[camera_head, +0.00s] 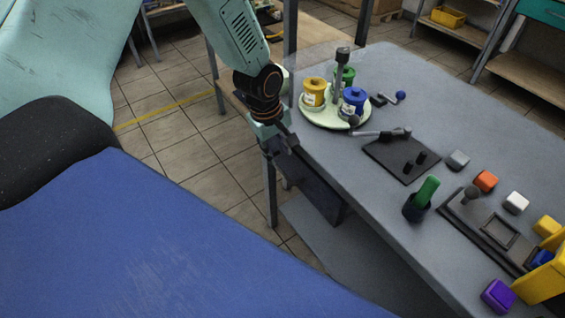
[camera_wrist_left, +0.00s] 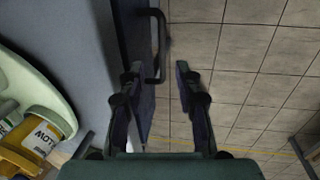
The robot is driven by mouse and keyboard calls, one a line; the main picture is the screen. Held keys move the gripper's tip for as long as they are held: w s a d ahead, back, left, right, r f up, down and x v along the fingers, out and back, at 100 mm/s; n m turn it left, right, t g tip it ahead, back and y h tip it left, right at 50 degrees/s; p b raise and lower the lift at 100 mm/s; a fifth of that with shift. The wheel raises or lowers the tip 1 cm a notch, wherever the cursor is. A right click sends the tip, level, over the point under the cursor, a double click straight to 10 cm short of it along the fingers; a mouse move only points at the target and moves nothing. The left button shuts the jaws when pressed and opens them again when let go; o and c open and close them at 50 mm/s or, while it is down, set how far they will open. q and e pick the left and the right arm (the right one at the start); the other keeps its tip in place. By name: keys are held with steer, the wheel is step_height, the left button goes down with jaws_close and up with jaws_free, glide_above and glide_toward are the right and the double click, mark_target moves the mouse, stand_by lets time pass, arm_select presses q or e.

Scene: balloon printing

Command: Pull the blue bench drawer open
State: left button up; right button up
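The dark blue bench drawer (camera_head: 312,188) is under the near-left edge of the grey bench, partly hidden by the bench top and my gripper. In the wrist view its front (camera_wrist_left: 138,40) is a narrow, steeply seen panel with a black bar handle (camera_wrist_left: 163,45) standing out from it. My left gripper (camera_head: 287,143) is beside the bench edge at the drawer. In the wrist view its fingers (camera_wrist_left: 158,72) are apart, with the handle ahead and between their tips. The left fingertip is close to the handle's lower end; I cannot tell whether they touch. My right gripper is not in view.
A pale round tray (camera_head: 308,113) with yellow, green and blue pots stands on the bench (camera_head: 385,215) near my left gripper. A dark plate, a cup with a green item and coloured blocks lie farther right. Tiled floor beside the drawer is clear.

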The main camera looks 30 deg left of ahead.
mark_target(284, 172)
arm_select(q)
steer(key=f+b, duration=0.1)
steer(key=f, duration=0.1)
steer(key=f+b, duration=0.1)
steer(key=f, duration=0.1)
steer(key=f+b, duration=0.1)
steer(key=f, duration=0.1)
steer(key=shift+w+d+f, duration=0.2)
steer(key=shift+w+d, duration=0.1)
steer(key=shift+d+f+b, duration=0.1)
steer(key=shift+f+b, duration=0.15)
steer(key=shift+b, duration=0.1)
steer(key=shift+d+f, duration=0.15)
steer(key=shift+w, duration=0.1)
jaws_close()
